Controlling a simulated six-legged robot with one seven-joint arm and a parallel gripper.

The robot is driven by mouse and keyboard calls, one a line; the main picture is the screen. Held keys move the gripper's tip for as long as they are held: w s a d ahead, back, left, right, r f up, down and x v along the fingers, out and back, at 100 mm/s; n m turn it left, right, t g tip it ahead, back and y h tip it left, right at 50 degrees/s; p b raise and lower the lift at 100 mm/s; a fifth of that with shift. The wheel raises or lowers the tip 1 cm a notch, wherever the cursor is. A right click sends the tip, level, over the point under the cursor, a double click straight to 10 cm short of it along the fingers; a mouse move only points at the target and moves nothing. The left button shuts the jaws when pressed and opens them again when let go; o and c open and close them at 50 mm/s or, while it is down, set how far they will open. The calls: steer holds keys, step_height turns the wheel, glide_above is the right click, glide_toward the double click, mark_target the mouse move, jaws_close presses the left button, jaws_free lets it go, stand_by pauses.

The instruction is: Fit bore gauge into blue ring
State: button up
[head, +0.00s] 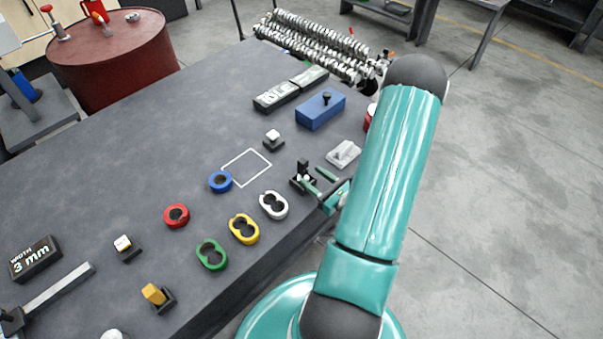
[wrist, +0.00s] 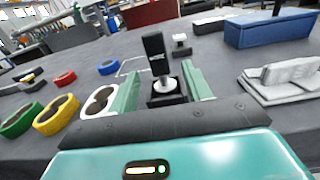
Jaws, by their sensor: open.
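The blue ring (head: 220,182) lies on the dark table beside a white square outline, and it also shows in the wrist view (wrist: 108,68). A black-handled tool (head: 303,166) that looks like the bore gauge stands upright in a small black holder near the table's right edge. In the wrist view this tool (wrist: 156,55) has a pale disc under its handle. My gripper (head: 315,177) is open beside it. In the wrist view my green fingers (wrist: 163,88) appear on either side of the tool, with gaps; I see no contact.
Red (head: 177,215), green (head: 212,255), yellow (head: 244,229) and white (head: 273,205) rings lie nearby. A grey-white block (head: 343,154) sits close on my gripper's other side. A blue box (head: 320,109) stands further back. The table's left middle is clear.

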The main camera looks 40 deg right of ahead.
mark_target(298, 166)
steer(key=shift+w, duration=0.85)
steer(key=w, duration=0.5)
steer(key=shift+w+a, duration=0.1)
steer(key=shift+a, duration=0.05)
steer(key=shift+r, duration=0.1)
jaws_close()
